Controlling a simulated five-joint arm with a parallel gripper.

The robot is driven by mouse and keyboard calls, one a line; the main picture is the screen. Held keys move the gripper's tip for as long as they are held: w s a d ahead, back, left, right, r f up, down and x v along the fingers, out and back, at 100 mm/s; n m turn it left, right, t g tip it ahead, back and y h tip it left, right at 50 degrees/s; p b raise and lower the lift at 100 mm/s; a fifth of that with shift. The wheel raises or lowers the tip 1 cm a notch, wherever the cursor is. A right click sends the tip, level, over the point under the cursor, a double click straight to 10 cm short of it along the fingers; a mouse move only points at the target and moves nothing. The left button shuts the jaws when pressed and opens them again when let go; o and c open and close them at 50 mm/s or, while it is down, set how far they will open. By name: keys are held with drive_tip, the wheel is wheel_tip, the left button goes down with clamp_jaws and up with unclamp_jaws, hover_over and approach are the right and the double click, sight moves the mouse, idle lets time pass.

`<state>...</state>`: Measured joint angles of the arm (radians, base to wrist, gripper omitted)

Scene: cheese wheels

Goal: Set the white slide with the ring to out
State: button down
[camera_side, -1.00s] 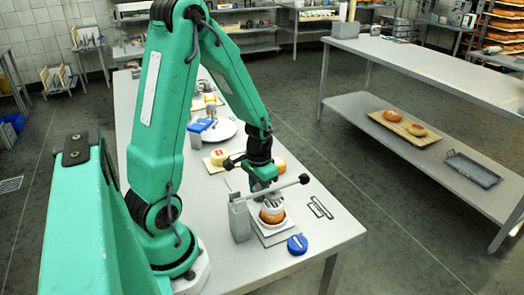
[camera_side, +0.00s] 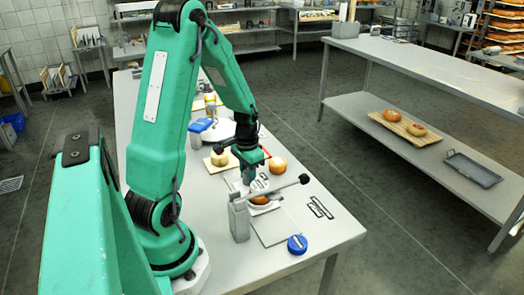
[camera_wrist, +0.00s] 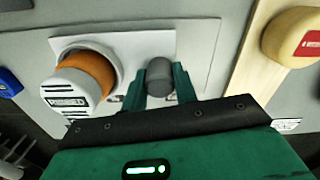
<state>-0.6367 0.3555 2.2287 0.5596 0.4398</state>
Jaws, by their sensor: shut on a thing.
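The white slide (camera_wrist: 196,50) lies flat, and the white ring (camera_wrist: 84,42) stands on it around an orange wheel. A white piece with a dark label (camera_wrist: 68,100) sits over the wheel. A grey round knob (camera_wrist: 160,72) stands on the slide beside the ring. My gripper (camera_wrist: 160,92) is shut on this knob, with one green finger on each side. In the side view my gripper (camera_side: 254,182) is just behind the grey lever, and the orange wheel (camera_side: 260,199) shows partly below the lever. The slide is mostly hidden there.
A grey post with a lever (camera_side: 239,218) stands in front of my gripper. A bare grey plate (camera_side: 276,229) lies before it, with a blue round object (camera_side: 297,244) nearby. The table's right edge is close.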

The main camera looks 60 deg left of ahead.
drive_tip(key=shift+a, duration=1.85)
drive_tip(key=shift+r, duration=0.1)
drive_tip(key=c, duration=1.1)
unclamp_jaws()
drive_tip(key=shift+d, duration=0.1)
wheel_tip(320, 180, up, 8)
drive_tip(key=w+d+r+m+t+y, duration=0.1)
drive_tip(key=d+r+t, duration=0.1)
drive_tip(key=d+r, duration=0.85)
drive_tip(key=s+d+r+t, duration=0.1)
drive_tip(key=s+d+r, duration=0.1)
drive_tip(key=d, duration=0.5)
drive_tip(key=s+d+r+m+t+h, duration=0.1)
drive_tip(key=s+d+t, duration=0.1)
drive_tip(key=s+d, duration=0.2)
drive_tip(key=d, duration=0.2)
drive_tip(key=shift+s+d+r+t, duration=0.3)
drive_tip(key=shift+s+d+r, duration=0.05)
drive_tip(key=shift+d+r, duration=0.05)
